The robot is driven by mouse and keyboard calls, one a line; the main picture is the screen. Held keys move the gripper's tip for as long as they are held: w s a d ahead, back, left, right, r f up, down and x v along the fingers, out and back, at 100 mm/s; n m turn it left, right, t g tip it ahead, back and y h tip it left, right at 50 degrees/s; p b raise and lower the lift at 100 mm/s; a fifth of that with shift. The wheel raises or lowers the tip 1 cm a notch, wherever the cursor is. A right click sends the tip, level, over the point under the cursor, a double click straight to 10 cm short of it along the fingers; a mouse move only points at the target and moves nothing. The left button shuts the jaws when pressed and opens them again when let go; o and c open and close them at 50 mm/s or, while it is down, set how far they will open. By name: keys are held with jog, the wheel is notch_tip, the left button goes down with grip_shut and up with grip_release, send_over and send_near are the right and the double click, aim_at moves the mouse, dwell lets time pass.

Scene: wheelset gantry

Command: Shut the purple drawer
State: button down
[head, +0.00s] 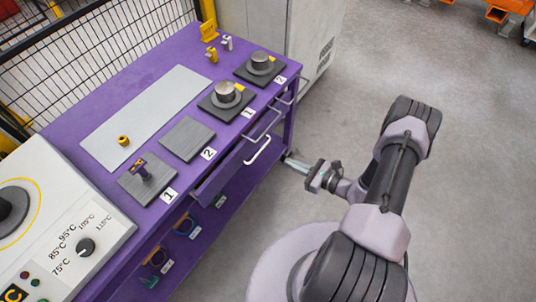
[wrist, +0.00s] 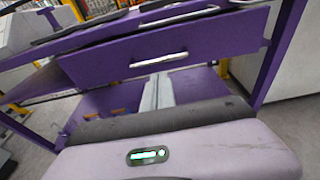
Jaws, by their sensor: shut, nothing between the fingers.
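The purple drawer (head: 218,172) stands partly pulled out from the front of the purple workbench (head: 188,42). Its pale bar handle (head: 257,150) faces my gripper. In the wrist view, the drawer front (wrist: 105,62) spans the upper middle, with its handle (wrist: 158,61) near the centre. My gripper (head: 288,159) is shut and empty, just to the right of the handle in the head view. In the wrist view, the closed fingertips (wrist: 157,78) lie just below the handle. I cannot tell whether they touch the drawer.
Grey pads, round metal parts (head: 227,93) and a yellow ring (head: 123,140) lie on the bench top. A control box with a dial (head: 85,247) stands at the lower left. A lower shelf (head: 205,222) holds small parts. The floor (head: 350,100) around my arm is clear.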

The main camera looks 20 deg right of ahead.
aim_at(261, 149)
jog(key=b+x, duration=0.2)
jog(key=x, duration=0.8)
jog(key=shift+b, duration=0.35)
jog(key=x, duration=0.1)
jog(key=b+x, duration=0.1)
jog(key=x, duration=0.1)
jog(key=shift+w+a+r, duration=0.2)
jog(key=shift+r, duration=0.05)
jog(key=shift+w+a, duration=0.2)
jog(key=shift+w, duration=0.1)
jog(key=shift+r, duration=0.25)
jog(key=shift+d, duration=0.1)
